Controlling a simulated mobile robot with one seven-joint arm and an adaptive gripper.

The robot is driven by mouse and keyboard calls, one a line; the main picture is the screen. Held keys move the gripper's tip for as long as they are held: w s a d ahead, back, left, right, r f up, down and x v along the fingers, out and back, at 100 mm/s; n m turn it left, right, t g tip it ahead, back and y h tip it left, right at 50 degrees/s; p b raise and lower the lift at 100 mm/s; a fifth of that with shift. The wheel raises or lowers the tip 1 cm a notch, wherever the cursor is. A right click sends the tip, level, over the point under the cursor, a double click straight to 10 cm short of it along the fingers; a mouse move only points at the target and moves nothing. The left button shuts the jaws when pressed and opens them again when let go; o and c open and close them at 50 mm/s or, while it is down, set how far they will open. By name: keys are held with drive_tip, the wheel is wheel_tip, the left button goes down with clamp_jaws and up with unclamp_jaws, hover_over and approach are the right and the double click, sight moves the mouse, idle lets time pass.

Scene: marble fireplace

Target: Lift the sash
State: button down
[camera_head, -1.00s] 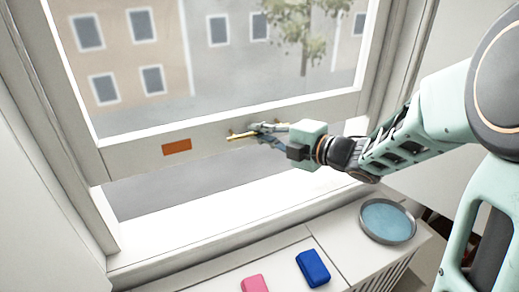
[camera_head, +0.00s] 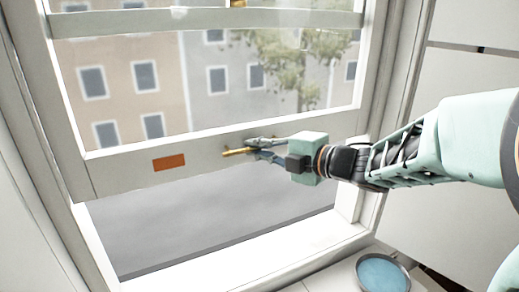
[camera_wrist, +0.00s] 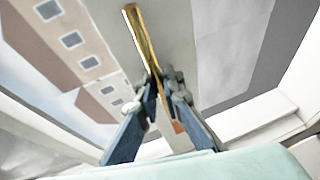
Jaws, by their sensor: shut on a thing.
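The white window sash (camera_head: 215,165) is partly raised, with an open gap below its bottom rail showing grey outside. A brass handle (camera_head: 236,152) is fixed on the bottom rail. My gripper (camera_head: 262,148) is shut on this handle, coming from the right. In the wrist view the brass bar (camera_wrist: 138,35) runs up from between the two blue-grey fingers of my gripper (camera_wrist: 160,95). The fingers hide part of the bar.
An orange-brown label (camera_head: 169,162) is on the rail left of the handle. The window frame (camera_head: 375,110) stands close on the right, behind my arm. A round pan with a blue inside (camera_head: 383,274) sits on the ledge at lower right. A brass catch (camera_head: 238,3) shows at the top.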

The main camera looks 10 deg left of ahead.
drive_tip(key=shift+r, duration=0.15)
drive_tip(key=c, duration=2)
unclamp_jaws()
drive_tip(key=shift+c, duration=0.2)
drive_tip(key=v, duration=1.2)
drive_tip(key=shift+w, duration=0.1)
